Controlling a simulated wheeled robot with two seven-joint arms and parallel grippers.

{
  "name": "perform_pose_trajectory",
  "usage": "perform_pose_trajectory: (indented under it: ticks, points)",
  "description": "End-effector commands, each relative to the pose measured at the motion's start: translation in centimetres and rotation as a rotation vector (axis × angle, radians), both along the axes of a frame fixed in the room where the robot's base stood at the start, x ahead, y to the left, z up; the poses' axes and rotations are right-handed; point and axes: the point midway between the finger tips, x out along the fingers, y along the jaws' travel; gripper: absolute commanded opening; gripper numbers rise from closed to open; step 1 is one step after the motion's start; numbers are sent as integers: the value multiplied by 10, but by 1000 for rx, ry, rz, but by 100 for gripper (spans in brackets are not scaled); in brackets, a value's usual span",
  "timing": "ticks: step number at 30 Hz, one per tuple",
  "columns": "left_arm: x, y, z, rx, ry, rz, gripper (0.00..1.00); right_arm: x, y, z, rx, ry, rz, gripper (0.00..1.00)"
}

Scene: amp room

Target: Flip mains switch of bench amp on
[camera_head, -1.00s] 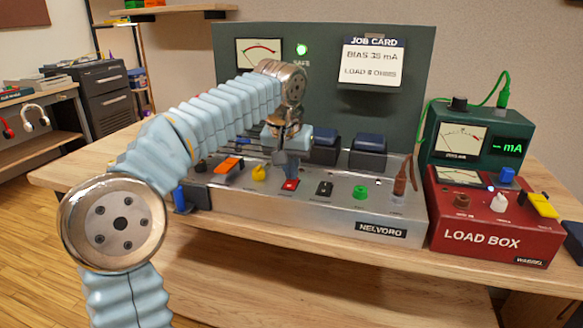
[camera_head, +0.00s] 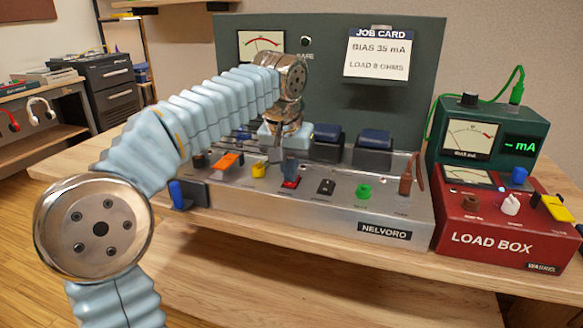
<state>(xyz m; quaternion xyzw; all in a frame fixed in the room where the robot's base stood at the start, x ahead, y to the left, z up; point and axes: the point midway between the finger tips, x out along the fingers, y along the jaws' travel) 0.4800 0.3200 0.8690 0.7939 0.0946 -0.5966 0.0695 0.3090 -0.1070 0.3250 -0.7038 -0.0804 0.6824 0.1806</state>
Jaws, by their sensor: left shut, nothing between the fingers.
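The bench amp (camera_head: 330,208) is a silver chassis labelled NELVORO on the wooden bench. The SAFE lamp (camera_head: 305,42) on the back panel is dark. My right gripper is out of view.
An orange switch (camera_head: 227,161), a green knob (camera_head: 364,191) and a brown probe-like part (camera_head: 406,184) share the deck. Blue-topped transformers (camera_head: 373,148) stand behind. A red load box (camera_head: 490,228) and a green mA meter (camera_head: 487,135) stand at right. A job card (camera_head: 377,55) hangs behind.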

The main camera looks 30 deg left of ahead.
Motion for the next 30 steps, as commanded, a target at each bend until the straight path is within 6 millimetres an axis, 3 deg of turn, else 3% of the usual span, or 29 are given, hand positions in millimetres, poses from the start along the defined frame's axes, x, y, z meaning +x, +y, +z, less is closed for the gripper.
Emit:
perform_pose_trajectory:
  ticks: [8, 15, 17, 24, 30]
  points:
    - [0, 1, 4, 0, 7, -1, 0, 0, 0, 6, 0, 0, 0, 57]
    - [-6, 3, 47, 0, 1, -1, 0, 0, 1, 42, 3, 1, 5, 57]
    - [-10, 2, 53, -1, -3, -2, 0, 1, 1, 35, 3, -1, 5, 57]
    - [-28, -2, 103, -1, -1, -2, 0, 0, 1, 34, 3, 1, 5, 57]
    - [-36, -4, 128, -1, -2, -2, 0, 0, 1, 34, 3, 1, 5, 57]
